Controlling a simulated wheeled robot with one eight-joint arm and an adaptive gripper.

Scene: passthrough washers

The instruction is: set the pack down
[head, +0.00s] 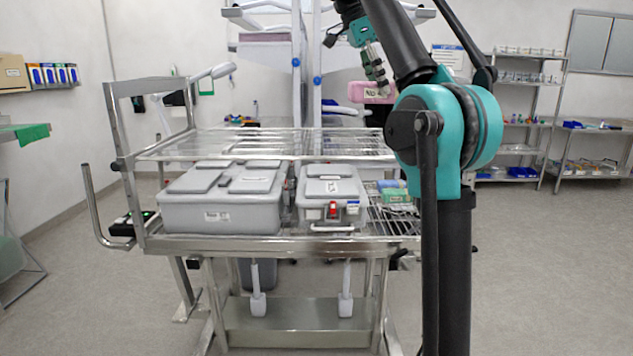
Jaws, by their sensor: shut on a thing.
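The pack (358,92) is a pink block with a dark-lettered white label. It hangs in the air above the right side of the cart's upper wire shelf (270,143). My gripper (377,82) points down and is shut on the pack from above. My arm hides the pack's right side, and the fingertips are small in this view. The gap between the pack and the shelf is hard to judge.
On the cart's lower shelf stand a large grey lidded case (220,213), a smaller grey case (330,200) with a red latch, and green boxes (396,196). The upper shelf looks bare. Wire racks (519,150) stand back right.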

